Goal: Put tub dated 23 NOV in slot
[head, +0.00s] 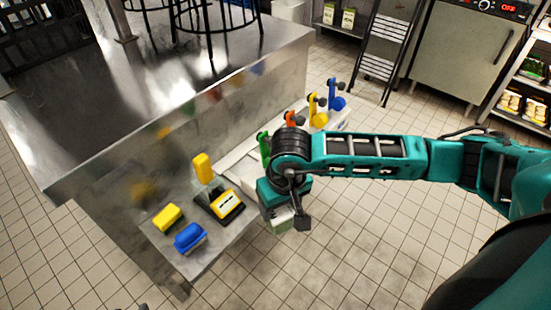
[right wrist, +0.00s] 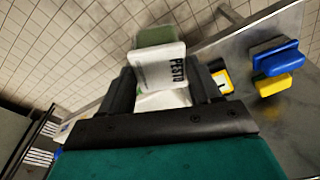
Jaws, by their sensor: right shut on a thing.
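My right gripper (head: 288,214) is at the end of the arm from the right, beside the front edge of the low steel shelf. It is shut on a white and green tub (head: 279,221). In the right wrist view, the tub (right wrist: 160,68) sits between the dark fingers of the gripper (right wrist: 163,88), with lettering that reads like "PESTO". I cannot read a date on it. A pale rail (head: 238,152) runs along the counter side, partly hidden by my arm; I cannot make out a slot in it. My left gripper does not show.
Green (head: 264,146), orange (head: 293,118), yellow (head: 314,106) and blue (head: 336,95) levers stand along the rail. A yellow and black device (head: 222,203), a yellow brush (head: 167,216) and a blue brush (head: 189,237) lie on the steel shelf. Tiled floor is clear below.

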